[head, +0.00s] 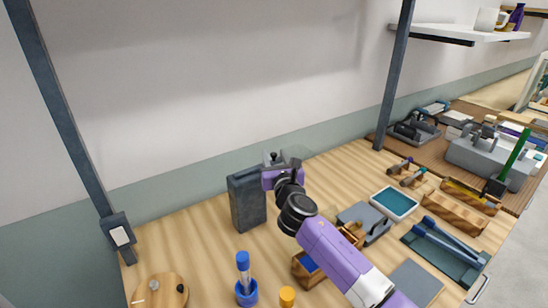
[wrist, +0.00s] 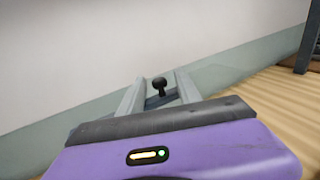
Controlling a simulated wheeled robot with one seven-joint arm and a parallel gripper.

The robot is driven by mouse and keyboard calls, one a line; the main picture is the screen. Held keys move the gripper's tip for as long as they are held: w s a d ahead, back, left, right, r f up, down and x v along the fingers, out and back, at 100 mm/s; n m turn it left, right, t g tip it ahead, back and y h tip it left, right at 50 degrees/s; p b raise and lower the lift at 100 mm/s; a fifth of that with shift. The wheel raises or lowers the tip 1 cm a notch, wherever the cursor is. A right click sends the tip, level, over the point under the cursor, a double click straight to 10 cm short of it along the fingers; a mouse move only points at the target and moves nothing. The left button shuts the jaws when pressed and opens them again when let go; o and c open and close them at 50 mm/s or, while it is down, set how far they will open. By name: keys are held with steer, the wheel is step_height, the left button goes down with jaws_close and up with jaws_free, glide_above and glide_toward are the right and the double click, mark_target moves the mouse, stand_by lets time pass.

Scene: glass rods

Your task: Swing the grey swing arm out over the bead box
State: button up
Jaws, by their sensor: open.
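My gripper (head: 275,160) is open, reaching over the wooden bench at the back, beside a tall dark grey block (head: 247,202). In the wrist view my gripper (wrist: 158,84) shows two light grey fingers spread apart. A black knob (wrist: 160,83) on a dark grey piece, likely part of the grey swing arm, shows in the gap between them; I cannot tell whether either finger touches it. The rest of the swing arm is hidden by my gripper and arm. A wooden box with blue contents (head: 308,263), probably the bead box, is partly hidden behind my purple forearm.
A blue-capped tube (head: 244,268) in a blue holder and a yellow-topped piece (head: 287,296) stand near the front. A round wooden board (head: 160,294) lies at the left. Trays and wooden racks fill the right. A dark post (head: 393,75) rises at the back.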

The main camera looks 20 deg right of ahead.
steer(key=shift+w, duration=0.45)
jaws_close()
stand_by(1.2)
